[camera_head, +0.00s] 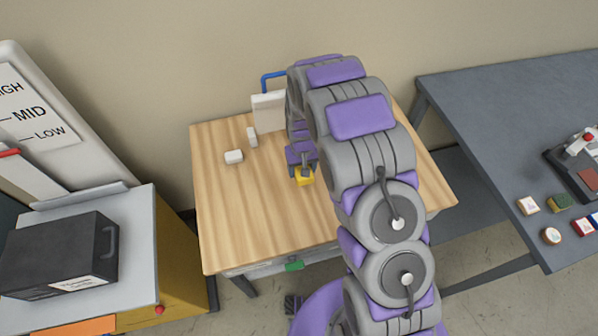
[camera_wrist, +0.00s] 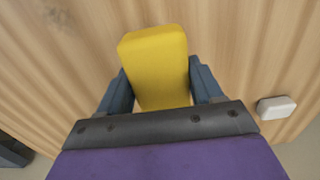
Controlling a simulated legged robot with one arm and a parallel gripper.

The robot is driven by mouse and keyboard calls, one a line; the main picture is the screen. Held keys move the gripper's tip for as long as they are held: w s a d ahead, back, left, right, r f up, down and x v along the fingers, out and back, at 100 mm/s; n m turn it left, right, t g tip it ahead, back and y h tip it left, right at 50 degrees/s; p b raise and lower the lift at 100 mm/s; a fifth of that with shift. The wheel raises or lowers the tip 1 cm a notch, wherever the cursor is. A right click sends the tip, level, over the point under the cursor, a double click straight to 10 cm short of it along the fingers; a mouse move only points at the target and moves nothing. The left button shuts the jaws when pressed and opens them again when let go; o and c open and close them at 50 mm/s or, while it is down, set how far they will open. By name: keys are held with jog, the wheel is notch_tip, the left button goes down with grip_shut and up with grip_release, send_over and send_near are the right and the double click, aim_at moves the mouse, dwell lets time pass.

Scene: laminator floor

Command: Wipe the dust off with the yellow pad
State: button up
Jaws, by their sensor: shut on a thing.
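The yellow pad (camera_wrist: 155,62) is between the two fingers of my gripper (camera_wrist: 160,88), which is shut on it. In the head view the pad (camera_head: 304,177) shows just below my gripper (camera_head: 302,168), over the wooden table (camera_head: 225,210). I cannot tell whether the pad touches the tabletop. A faint greyish patch, possibly dust (camera_wrist: 55,16), lies on the wood at the upper left of the wrist view. My arm hides the middle and right of the table in the head view.
A small white block (camera_head: 234,157) lies on the table's left part, and another small upright one (camera_head: 252,136) stands behind it. A cream box with a blue handle (camera_head: 268,112) is at the back. A black case (camera_head: 60,255) is at left, a grey table (camera_head: 500,120) at right.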

jog(key=shift+d+r, duration=0.1)
jog(key=shift+r, duration=0.45)
jog(key=shift+r+p, duration=0.3)
jog(key=shift+r, duration=0.5)
jog(key=shift+a+r, duration=0.45)
jog(key=shift+a, duration=0.1)
jog(key=shift+d+r, duration=0.1)
jog(key=shift+d, duration=0.4)
